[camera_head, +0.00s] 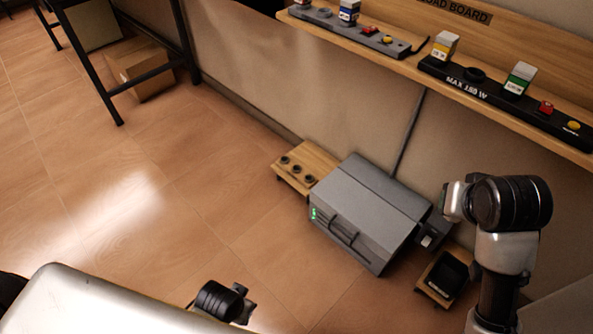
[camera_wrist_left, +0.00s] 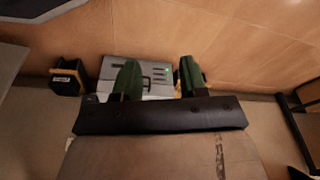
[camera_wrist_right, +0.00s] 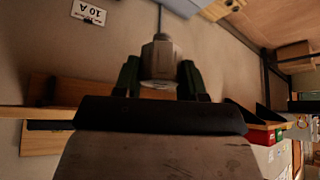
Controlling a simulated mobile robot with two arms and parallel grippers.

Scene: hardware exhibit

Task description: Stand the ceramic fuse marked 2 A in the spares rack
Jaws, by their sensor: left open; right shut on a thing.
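My right gripper (camera_wrist_right: 160,78) is shut on a pale grey-white block (camera_wrist_right: 162,60), which looks like the ceramic fuse; its marking cannot be read. In the head view a small whitish piece with a dark patch, apparently this fuse (camera_head: 429,240), shows by the right end of a grey box, below my right wrist. My left gripper (camera_wrist_left: 160,76) is open and empty, pointing toward the grey box from a distance. A low wooden block with three dark round sockets (camera_head: 291,168), apparently the spares rack, stands on the floor at the box's left.
The grey box (camera_head: 368,205) has green lights and a handle. A black bin on a wooden base (camera_head: 447,273) stands to its right. A cable (camera_head: 408,135) runs down the wall. The floor left of the rack is clear.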

